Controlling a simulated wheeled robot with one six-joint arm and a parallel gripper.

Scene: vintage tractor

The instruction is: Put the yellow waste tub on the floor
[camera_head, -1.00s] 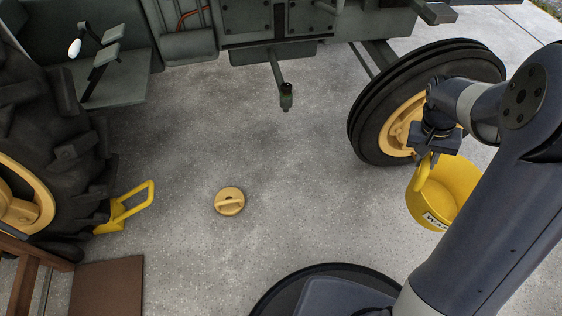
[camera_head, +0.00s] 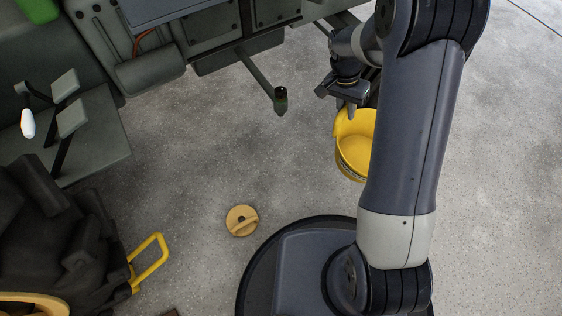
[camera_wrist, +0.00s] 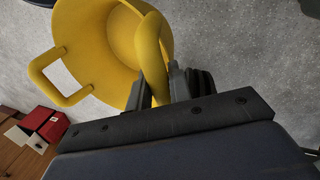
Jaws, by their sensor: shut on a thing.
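The yellow waste tub (camera_head: 356,146) hangs from my gripper (camera_head: 350,108) in the head view, partly covered by my arm on its right side. In the wrist view the tub (camera_wrist: 95,45) is seen from above, open and apparently empty, with a looped handle on its left. My gripper (camera_wrist: 165,88) is shut on the tub's other handle, at the rim. Concrete floor shows around the tub. I cannot tell how high its base is above the floor.
A round tan lid-like disc (camera_head: 242,220) lies on the floor. A yellow-handled chock (camera_head: 148,262) sits by the large tyre (camera_head: 65,235). The tractor's underside has a hanging rod (camera_head: 280,100). Bare concrete (camera_head: 490,180) lies to the right. A red box (camera_wrist: 45,125) shows in the wrist view.

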